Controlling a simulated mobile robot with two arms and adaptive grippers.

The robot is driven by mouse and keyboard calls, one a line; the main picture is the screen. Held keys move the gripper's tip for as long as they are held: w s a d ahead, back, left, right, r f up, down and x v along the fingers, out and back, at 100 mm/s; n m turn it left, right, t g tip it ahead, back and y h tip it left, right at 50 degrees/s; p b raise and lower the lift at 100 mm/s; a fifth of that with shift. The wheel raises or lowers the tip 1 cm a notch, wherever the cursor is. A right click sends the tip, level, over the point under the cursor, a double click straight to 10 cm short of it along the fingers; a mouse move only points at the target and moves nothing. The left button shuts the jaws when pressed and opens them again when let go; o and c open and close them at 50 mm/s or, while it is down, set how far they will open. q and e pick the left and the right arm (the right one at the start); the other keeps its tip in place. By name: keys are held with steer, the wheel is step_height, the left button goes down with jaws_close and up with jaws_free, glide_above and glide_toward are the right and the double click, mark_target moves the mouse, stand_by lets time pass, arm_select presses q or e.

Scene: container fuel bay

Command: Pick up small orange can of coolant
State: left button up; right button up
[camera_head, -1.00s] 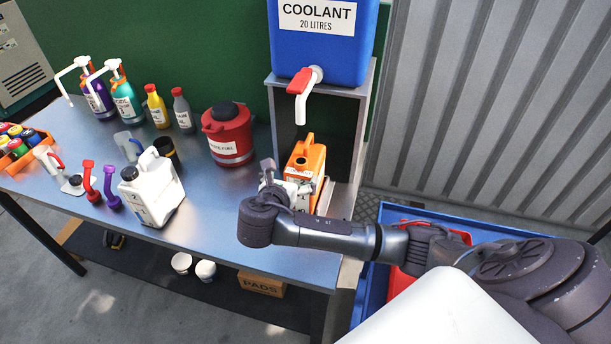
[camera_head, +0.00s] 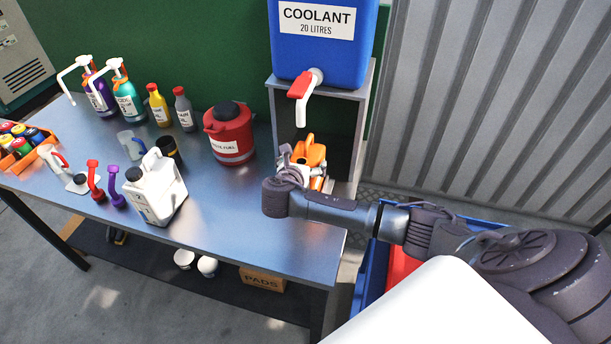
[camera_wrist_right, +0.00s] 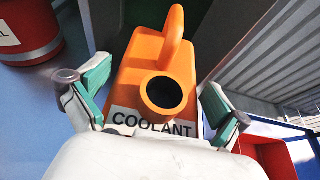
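The small orange can of coolant (camera_head: 314,153) stands upright under the tap of the blue coolant tank, at the front of the metal stand. My left gripper is not in view.
The blue coolant tank (camera_head: 318,55) and its red-handled tap (camera_head: 302,88) are above the can. A red waste fuel container (camera_head: 230,135) stands left, and a white jug (camera_head: 155,188) farther left. A blue bin (camera_head: 372,280) is below right. Bare table (camera_head: 245,215) lies in front.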

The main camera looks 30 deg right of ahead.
steer(key=c, duration=1.3)
steer(key=shift+w+r, duration=0.1)
steer(key=shift+r, duration=0.2)
steer(key=shift+c, duration=1.1)
steer(key=shift+d+f, duration=0.1)
